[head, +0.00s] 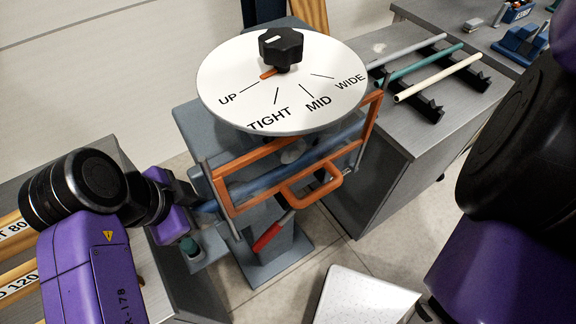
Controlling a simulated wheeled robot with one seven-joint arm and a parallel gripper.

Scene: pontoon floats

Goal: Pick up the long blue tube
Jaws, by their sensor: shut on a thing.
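My gripper (196,204) is at the left of the bending machine, at the end of my purple and black arm. It is shut on a blue tube (208,207), of which a short piece shows beside the jaws. A blurred blue length (268,187) shows within the orange guard frame (228,205) and seems to be the same tube, running up to the right. The fingers are small and partly hidden by the wrist, and the tube's far end is unclear.
The machine has a white dial (225,75) with a black knob (281,47), and a red-handled lever (267,238). A grey bench (395,130) at the right bears pale blue, teal and cream tubes on black racks (427,108). A white perforated panel (365,300) is low in front.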

